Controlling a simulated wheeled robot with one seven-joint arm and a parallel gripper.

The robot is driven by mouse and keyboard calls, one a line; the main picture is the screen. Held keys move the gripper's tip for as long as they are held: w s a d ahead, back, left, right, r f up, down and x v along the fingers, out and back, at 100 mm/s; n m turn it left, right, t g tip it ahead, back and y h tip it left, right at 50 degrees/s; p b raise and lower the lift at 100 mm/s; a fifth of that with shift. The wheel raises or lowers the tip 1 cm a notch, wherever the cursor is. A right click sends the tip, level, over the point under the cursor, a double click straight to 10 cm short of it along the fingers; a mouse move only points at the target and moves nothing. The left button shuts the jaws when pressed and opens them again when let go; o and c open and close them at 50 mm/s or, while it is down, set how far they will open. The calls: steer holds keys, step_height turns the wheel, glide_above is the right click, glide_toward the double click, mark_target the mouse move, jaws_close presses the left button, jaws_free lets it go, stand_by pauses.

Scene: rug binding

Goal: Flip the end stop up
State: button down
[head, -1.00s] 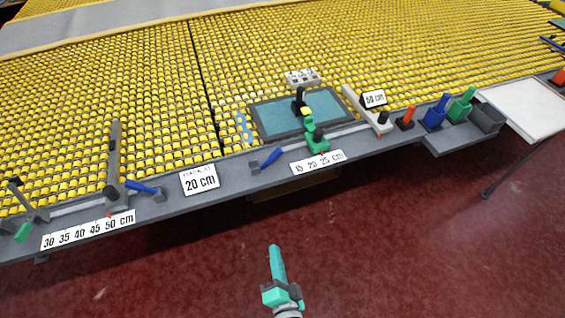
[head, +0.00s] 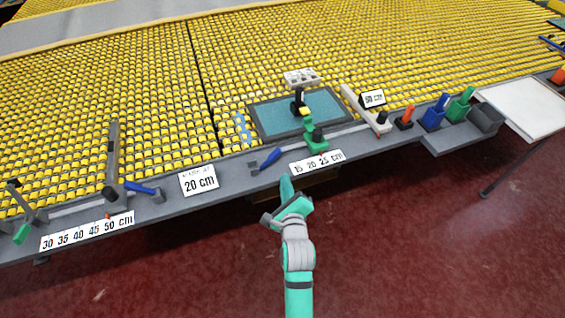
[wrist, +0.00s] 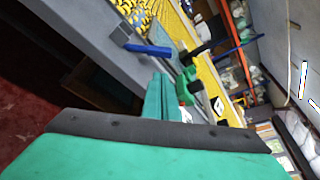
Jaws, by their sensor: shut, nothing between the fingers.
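No part is labelled as the end stop, so I cannot tell for certain which it is. A blue lever (head: 268,159) with a small grey block lies low on the grey front rail, left of a green fixture (head: 315,139). The lever also shows in the wrist view (wrist: 150,50), beyond my fingers. A second blue lever (head: 140,187) lies farther left, beside an upright grey bar (head: 114,155). My gripper (head: 286,183) is shut and empty, in front of the rail, below and slightly right of the nearer lever and apart from it. Its fingers also show in the wrist view (wrist: 158,93).
The grey rail (head: 232,177) carries number labels, including a 20 cm sign (head: 199,180). A teal panel (head: 280,117) with a black-handled tool (head: 299,101) lies behind it, before the yellow roller bed (head: 150,90). Coloured holders (head: 435,118) stand right. The red floor is clear.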

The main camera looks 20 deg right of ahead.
steer(key=shift+w, duration=0.15)
steer(key=x, duration=0.9)
steer(key=shift+w+f, duration=0.1)
steer(key=shift+w, duration=0.25)
